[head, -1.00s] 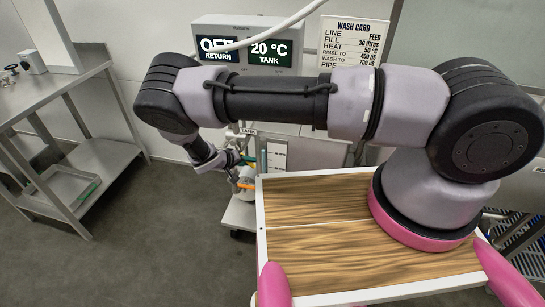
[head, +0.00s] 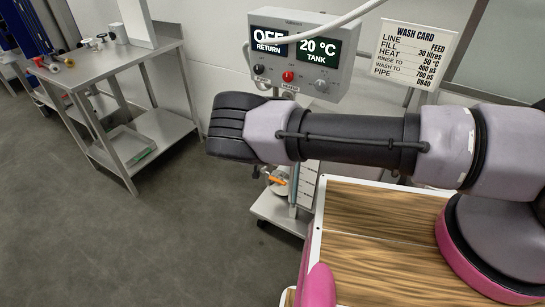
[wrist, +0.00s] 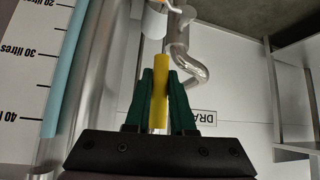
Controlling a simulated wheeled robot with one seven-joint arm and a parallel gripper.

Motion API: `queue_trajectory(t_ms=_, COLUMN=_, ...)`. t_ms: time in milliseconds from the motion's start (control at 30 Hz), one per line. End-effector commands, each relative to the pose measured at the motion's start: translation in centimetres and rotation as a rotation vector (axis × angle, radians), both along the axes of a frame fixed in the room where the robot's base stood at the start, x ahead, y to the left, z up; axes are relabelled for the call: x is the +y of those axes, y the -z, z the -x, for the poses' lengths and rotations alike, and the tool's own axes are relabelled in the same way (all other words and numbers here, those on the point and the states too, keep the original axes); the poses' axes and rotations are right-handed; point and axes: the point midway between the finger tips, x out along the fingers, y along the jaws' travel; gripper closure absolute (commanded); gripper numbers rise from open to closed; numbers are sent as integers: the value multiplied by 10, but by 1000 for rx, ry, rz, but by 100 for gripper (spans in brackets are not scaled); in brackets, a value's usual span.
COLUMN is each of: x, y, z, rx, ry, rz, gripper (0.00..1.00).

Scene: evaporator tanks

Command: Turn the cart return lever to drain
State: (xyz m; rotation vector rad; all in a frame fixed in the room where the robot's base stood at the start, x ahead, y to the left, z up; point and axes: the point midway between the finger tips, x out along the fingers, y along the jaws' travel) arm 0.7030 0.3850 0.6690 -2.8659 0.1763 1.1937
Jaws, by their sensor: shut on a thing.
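In the wrist view my gripper (wrist: 161,85) has its dark green fingers closed on a yellow lever (wrist: 160,92), one finger on each side. The lever's upper end meets a white and metal fitting (wrist: 154,20) beside a bent steel pipe (wrist: 190,62). A plate with the partly hidden letters "DRA" (wrist: 199,114) lies to the right of the fingers. In the head view the return display (head: 270,39) reads OFF. My arm hides my gripper there. An orange part (head: 277,180) shows low on the cart (head: 278,212).
A blue sight tube (wrist: 66,75) and litre scale (wrist: 35,55) stand left of my gripper in the wrist view. In the head view the control box (head: 300,58) and wash card (head: 415,53) are behind my arm. A steel table (head: 105,70) stands left, with open floor between.

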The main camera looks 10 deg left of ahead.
Motion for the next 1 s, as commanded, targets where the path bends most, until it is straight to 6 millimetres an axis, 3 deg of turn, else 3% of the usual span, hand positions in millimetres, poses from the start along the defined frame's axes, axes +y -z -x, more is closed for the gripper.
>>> queue_trajectory(t_ms=567, x=3, y=1, z=0, rx=-7, ry=-3, rz=-31, gripper=100)
queue_trajectory(t_ms=600, x=3, y=2, z=0, rx=-7, ry=-3, rz=-31, gripper=66)
queue_trajectory(t_ms=667, x=3, y=1, z=0, rx=-7, ry=-2, rz=-30, gripper=48)
queue_trajectory(t_ms=1000, x=3, y=-1, z=1, rx=-9, ry=0, rz=-29, gripper=48)
